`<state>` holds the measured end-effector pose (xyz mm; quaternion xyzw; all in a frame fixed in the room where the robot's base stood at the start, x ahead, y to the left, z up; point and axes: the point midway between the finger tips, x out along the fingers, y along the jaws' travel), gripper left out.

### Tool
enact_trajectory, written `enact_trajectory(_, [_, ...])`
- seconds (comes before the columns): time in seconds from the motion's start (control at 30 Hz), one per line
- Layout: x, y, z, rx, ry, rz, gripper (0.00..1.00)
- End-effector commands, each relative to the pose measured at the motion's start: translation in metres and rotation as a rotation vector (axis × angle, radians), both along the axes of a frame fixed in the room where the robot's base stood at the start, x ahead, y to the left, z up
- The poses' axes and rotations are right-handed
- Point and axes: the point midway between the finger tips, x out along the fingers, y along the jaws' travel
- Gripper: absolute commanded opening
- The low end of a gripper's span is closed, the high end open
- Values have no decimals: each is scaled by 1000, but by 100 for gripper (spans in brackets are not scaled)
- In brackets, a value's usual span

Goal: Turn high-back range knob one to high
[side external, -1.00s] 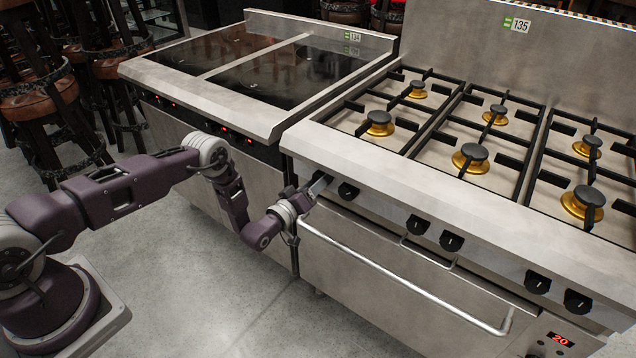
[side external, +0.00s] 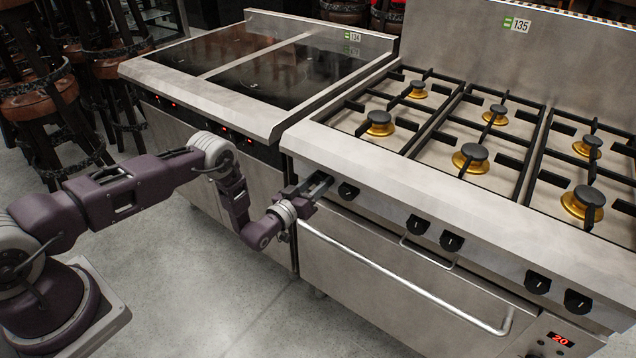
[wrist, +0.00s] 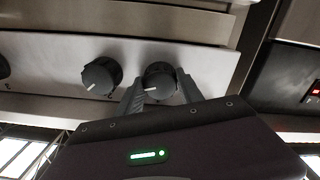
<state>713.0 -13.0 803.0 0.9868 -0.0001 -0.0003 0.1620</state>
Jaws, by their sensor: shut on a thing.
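The high-back range (side external: 380,185) is steel with several black knobs along its front panel. My gripper (side external: 322,184) is at the leftmost knob in the side external view, where it hides that knob. In the wrist view this black round knob (wrist: 159,84) sits between the two fingers of my gripper (wrist: 160,78), which are shut on its sides. Its white pointer line points left, slightly downward. A second knob (wrist: 101,76) is beside it, clear of the fingers, with its white line pointing down-left; it also shows in the side external view (side external: 348,191).
A long oven door handle (side external: 400,275) sticks out below the knobs. A glass-topped cooker (side external: 262,85) stands left of the range. Black grates and brass burners (side external: 472,160) are on top. Stools (side external: 60,90) stand at the back left. The floor in front is clear.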

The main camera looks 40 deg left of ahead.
Motion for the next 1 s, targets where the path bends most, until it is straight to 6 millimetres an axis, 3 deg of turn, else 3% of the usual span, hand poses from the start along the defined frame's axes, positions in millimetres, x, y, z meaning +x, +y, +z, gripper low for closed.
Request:
enact_trajectory(0.5, [0, 0, 0, 285, -1, -1, 3])
enact_trajectory(1.0, [0, 1, 0, 326, -2, 1, 3])
